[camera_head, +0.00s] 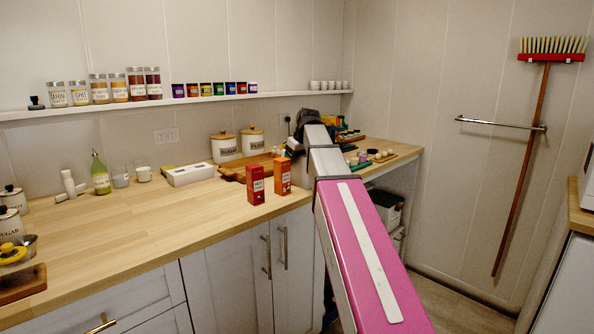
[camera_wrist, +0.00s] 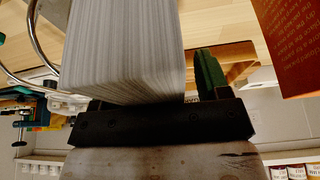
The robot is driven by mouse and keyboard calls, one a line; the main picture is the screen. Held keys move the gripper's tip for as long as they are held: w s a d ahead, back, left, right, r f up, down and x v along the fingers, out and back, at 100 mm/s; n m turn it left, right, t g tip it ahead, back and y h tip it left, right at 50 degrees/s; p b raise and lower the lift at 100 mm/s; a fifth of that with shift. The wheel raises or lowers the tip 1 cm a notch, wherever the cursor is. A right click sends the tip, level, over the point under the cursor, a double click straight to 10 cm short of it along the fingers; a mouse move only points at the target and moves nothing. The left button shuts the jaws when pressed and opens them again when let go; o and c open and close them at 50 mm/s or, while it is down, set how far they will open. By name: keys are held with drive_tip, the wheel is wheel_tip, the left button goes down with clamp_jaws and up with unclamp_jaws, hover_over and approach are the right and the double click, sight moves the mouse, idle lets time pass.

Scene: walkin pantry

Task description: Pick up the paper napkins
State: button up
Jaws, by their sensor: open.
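A white-grey stack of thin layers, apparently the paper napkins (camera_wrist: 125,50), fills the upper middle of the wrist view, right at my gripper (camera_wrist: 160,122). One dark finger with a green pad shows just right of the stack; the other finger is hidden, probably by the stack. My gripper is open. I cannot tell whether a finger touches the stack. In the head view my gripper (camera_head: 308,118) is at the far end of my pink arm, above the back of the counter. I cannot make out the napkins there; my arm blocks part of that area.
A red box (camera_head: 255,184) and an orange box (camera_head: 282,176) stand on the wooden counter (camera_head: 140,225). The orange-red box side (camera_wrist: 290,45) is close at right in the wrist view. Canisters (camera_head: 224,147) stand behind. A wall shelf (camera_head: 205,99) holds jars. The counter's left middle is clear.

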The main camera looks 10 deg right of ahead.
drive_tip(key=c, duration=1)
drive_tip(key=shift+c, duration=0.2)
drive_tip(key=r, duration=1)
drive_tip(key=shift+w+d+r, duration=0.15)
drive_tip(key=shift+w, duration=0.05)
drive_tip(key=w+d+r, duration=0.3)
drive_tip(key=w+d, duration=0.3)
drive_tip(key=d, duration=0.2)
drive_tip(key=shift+w+d, duration=0.15)
